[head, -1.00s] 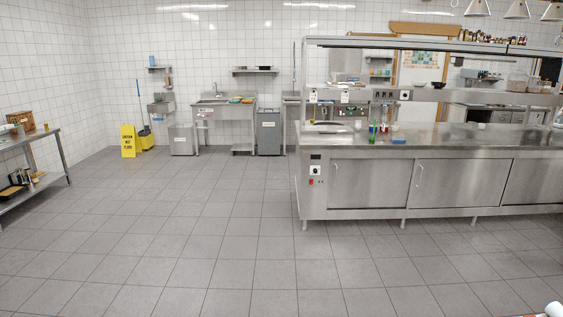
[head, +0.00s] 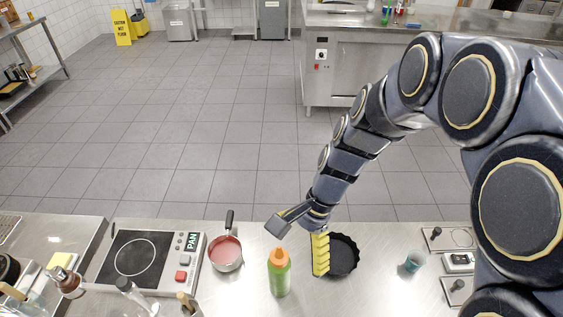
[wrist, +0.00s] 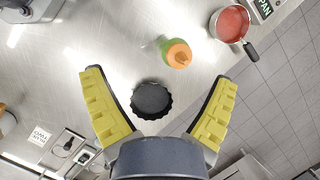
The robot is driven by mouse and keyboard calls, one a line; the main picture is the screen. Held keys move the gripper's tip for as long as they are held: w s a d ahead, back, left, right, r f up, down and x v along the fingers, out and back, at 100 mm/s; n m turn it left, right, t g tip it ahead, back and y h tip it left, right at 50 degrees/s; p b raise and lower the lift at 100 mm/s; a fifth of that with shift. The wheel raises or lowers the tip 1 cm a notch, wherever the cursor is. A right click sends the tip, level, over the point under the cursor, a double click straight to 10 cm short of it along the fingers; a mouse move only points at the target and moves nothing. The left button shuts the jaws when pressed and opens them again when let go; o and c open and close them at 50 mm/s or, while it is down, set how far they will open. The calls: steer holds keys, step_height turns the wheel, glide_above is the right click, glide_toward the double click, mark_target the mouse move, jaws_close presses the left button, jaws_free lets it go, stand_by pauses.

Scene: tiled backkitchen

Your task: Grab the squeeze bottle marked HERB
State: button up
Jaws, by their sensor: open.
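A green squeeze bottle (head: 279,277) with an orange cap stands upright on the steel counter in the head view. No HERB marking can be read on it from here. In the wrist view the bottle (wrist: 177,53) is seen from above, beyond my fingertips and a little right of centre. My gripper (head: 320,260) has yellow ridged fingers and hangs to the right of the bottle, apart from it. In the wrist view my gripper (wrist: 160,85) is spread open with nothing between its fingers.
A black fluted pan (head: 344,256) lies beside my gripper. A small red-filled saucepan (head: 226,254) stands left of the bottle, then a hot plate (head: 138,258) with a PAN sign. A small teal cup (head: 413,262) is to the right. Bare counter surrounds the bottle.

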mark_target(282, 252)
steer(key=w+f+m, duration=0.1)
steer(key=w+a+f+m, duration=0.1)
steer(key=w+f, duration=0.1)
steer(key=shift+f+y, duration=0.1)
steer(key=shift+y, duration=0.2)
steer(key=shift+s+a+f+m, duration=0.15)
steer(key=shift+a+f, duration=0.1)
steer(key=shift+f, duration=0.4)
steer(key=shift+s+a+f+m, duration=0.15)
steer(key=shift+a+f, duration=0.1)
steer(key=shift+f, duration=0.35)
steer(key=x, duration=0.5)
steer(key=shift+w+d+f, duration=0.15)
steer(key=shift+w, duration=0.2)
steer(key=c, duration=1.2)
